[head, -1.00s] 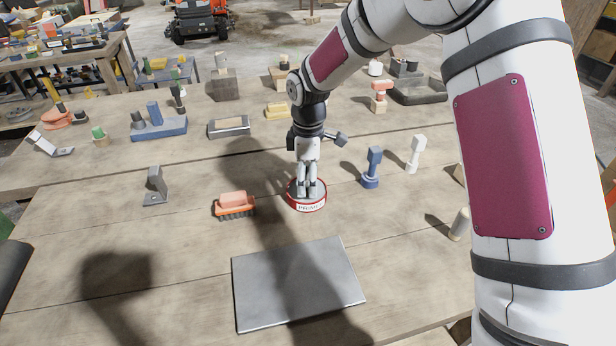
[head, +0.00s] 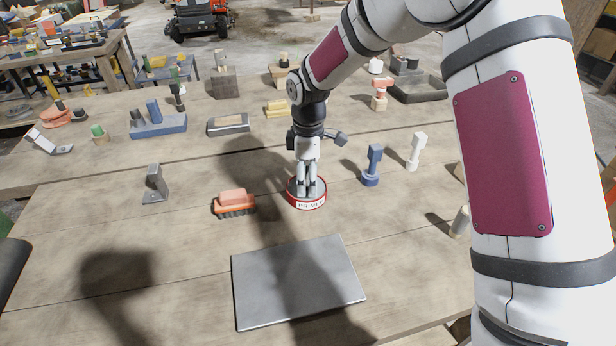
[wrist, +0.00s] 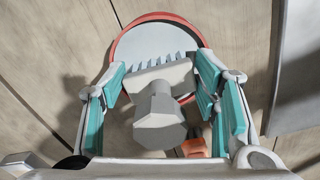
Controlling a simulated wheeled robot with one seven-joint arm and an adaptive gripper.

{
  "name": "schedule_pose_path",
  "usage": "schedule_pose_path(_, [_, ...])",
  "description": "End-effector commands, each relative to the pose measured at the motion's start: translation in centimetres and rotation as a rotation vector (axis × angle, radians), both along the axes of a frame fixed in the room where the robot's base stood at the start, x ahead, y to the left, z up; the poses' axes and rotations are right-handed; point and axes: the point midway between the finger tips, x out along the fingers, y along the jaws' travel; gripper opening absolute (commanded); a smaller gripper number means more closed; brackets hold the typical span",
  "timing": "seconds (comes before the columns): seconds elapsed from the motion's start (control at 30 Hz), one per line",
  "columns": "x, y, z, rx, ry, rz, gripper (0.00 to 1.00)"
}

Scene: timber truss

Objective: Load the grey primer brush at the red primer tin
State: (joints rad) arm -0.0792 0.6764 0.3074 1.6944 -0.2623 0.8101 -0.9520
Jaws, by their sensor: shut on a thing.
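The red primer tin (head: 309,205) stands on the timber bench, with "PRIMER" on its side. In the wrist view the tin (wrist: 150,42) shows a red rim around a pale grey surface. My gripper (head: 307,188) points down over the tin. In the wrist view my gripper (wrist: 162,76) is shut on the grey primer brush (wrist: 160,126), with a teal-padded finger on each side. The brush's toothed bristle edge overlaps the tin's pale surface. I cannot tell how deep the bristles reach. In the head view the fingers hide most of the brush.
An orange brush (head: 234,203) lies just left of the tin. A grey metal plate (head: 298,283) lies in front. A blue upright tool (head: 372,167) and a white one (head: 416,152) stand to the right. A metal bracket (head: 156,185) stands at left.

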Motion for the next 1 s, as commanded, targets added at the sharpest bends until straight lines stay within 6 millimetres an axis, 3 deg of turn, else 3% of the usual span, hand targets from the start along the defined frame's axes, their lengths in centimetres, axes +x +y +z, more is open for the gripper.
schedule_pose_path(0.57, [-0.1, 0.0, -0.2, -0.001, 0.003, 0.0, 0.33])
schedule_pose_path(1.0, [-0.1, 0.0, 2.8, -0.001, 0.001, -0.001, 0.33])
